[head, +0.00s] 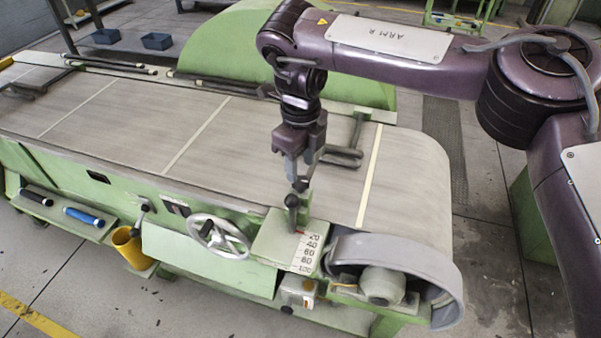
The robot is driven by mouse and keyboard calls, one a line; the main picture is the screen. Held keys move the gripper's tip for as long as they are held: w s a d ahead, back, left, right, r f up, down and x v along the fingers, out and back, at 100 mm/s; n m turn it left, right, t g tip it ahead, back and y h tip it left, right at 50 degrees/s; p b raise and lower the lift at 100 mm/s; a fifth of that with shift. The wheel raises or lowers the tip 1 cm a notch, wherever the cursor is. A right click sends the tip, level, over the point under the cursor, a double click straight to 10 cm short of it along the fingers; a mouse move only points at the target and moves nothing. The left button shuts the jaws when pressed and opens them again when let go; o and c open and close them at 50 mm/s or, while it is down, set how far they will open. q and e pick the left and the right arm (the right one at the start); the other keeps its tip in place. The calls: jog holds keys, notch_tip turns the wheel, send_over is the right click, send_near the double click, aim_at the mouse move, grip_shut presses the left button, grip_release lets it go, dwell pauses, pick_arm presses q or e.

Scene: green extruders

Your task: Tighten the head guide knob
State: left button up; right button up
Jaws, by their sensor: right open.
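My right gripper (299,178) points straight down over the near right part of the green machine, with its jaws open. A small dark upright knob (292,203) stands just below its fingertips, at the green bracket beside the scale plate (306,254) marked with numbers. The fingertips overlap the knob's top region in the picture; I cannot tell whether they touch it. My left gripper is not in view.
A long grey belt (215,135) covers the machine top. A spoked handwheel (219,236) sits on the front side, left of the scale plate. A curved grey guard (437,262) and motor (382,285) stand at the right end. A yellow cup (130,246) hangs at the front left.

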aim_at(301, 180)
jog(key=shift+f, duration=2)
jog(key=c, duration=0.7)
